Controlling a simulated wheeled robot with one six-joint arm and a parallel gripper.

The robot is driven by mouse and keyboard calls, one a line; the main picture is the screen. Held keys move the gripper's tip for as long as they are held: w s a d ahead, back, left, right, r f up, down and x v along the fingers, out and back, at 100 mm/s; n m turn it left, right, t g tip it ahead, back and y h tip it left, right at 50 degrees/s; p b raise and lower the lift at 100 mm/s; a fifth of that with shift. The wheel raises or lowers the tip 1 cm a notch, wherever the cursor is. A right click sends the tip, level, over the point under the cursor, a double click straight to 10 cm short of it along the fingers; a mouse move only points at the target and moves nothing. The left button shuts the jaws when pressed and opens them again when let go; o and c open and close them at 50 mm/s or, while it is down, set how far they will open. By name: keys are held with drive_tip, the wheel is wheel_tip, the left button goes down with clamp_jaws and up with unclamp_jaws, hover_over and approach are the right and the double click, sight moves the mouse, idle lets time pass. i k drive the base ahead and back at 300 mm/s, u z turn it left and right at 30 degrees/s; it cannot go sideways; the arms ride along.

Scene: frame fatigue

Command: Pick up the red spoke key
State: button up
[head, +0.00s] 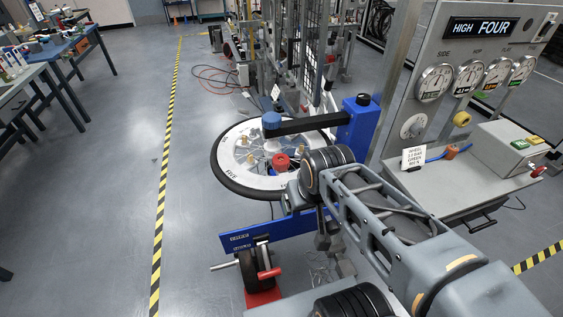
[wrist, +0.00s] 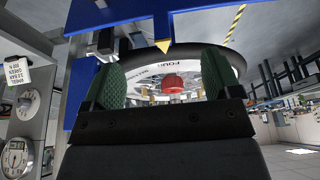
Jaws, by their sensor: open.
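A round red piece (head: 281,162) sits near the middle of a flat-lying wheel (head: 236,184) in the head view. It also shows in the wrist view (wrist: 173,84), beyond and between my fingers. I cannot tell whether it is the red spoke key. A small red-handled item (head: 538,170) lies at the right end of the grey bench, and a red handle (head: 269,273) is on the stand below the wheel. My gripper (wrist: 160,68) is open, its green pads apart, with nothing held between them. In the head view my arm hides much of it.
A blue clamp post (head: 360,128) with a dark arm reaches over the wheel. A gauge panel (head: 470,60) and grey bench (head: 455,190) stand at right. Open floor (head: 190,230) lies left of the wheel, crossed by a yellow-black line (head: 165,165).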

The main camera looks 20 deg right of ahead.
sight(280, 167)
drive_tip(key=u, duration=0.05)
drive_tip(key=k, duration=0.5)
drive_tip(key=u, duration=1.8)
drive_tip(key=i, duration=2.35)
drive_tip(key=z, duration=3.7)
